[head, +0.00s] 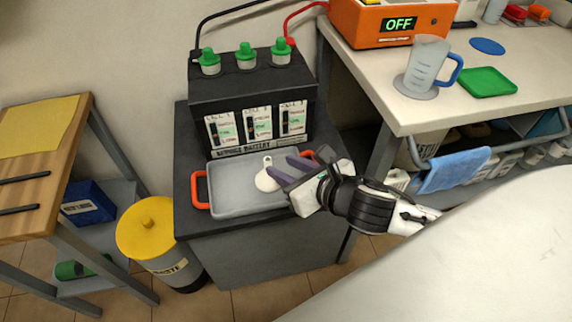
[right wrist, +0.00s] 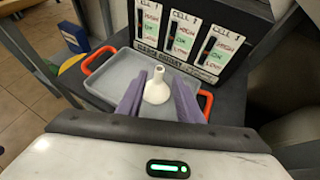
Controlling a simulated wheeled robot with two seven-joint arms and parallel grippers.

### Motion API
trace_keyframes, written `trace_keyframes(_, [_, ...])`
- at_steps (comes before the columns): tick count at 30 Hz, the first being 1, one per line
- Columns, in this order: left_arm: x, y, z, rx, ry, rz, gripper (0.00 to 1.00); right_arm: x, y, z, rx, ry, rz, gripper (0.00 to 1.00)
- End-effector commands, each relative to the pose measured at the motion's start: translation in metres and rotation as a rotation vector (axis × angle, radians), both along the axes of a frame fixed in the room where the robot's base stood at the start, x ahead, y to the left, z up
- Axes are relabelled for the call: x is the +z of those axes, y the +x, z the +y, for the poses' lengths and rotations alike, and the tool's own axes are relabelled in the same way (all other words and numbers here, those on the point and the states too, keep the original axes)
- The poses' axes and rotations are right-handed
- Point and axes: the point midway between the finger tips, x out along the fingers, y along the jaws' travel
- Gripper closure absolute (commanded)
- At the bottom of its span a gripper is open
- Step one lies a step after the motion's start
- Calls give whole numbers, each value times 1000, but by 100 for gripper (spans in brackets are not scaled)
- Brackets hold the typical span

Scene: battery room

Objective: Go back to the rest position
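My right gripper (head: 282,172) reaches in over the grey tray (head: 232,204) in front of the black battery (head: 245,90). In the right wrist view its two purple fingers (right wrist: 158,100) are spread apart. A white funnel (head: 266,181) is in the tray and shows between the fingers in the right wrist view (right wrist: 157,88). The fingers look clear of it, though contact on the right side is hard to judge. My left gripper is not in view.
The tray has red handles and sits on a dark stand (head: 262,255). A yellow-lidded bin (head: 153,228) and wooden table (head: 40,140) are left. The right-hand bench (head: 420,112) holds an orange unit reading OFF (head: 388,24), a measuring jug (head: 427,65) and a green tray (head: 487,82).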

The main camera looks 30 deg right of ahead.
Motion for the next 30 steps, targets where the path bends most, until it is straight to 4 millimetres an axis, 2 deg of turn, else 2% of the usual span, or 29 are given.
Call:
trace_keyframes(17, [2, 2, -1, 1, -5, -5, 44, -1, -2, 1, -28, 42, 13, 67])
trace_keyframes(20, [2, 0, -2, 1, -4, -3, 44, -7, -10, 1, -135, 188, 61, 67])
trace_keyframes(23, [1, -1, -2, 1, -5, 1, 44, -17, -25, 1, -338, 442, 141, 67])
trace_keyframes(30, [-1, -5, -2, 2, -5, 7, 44, -48, -82, -2, -1030, 1144, 331, 67])
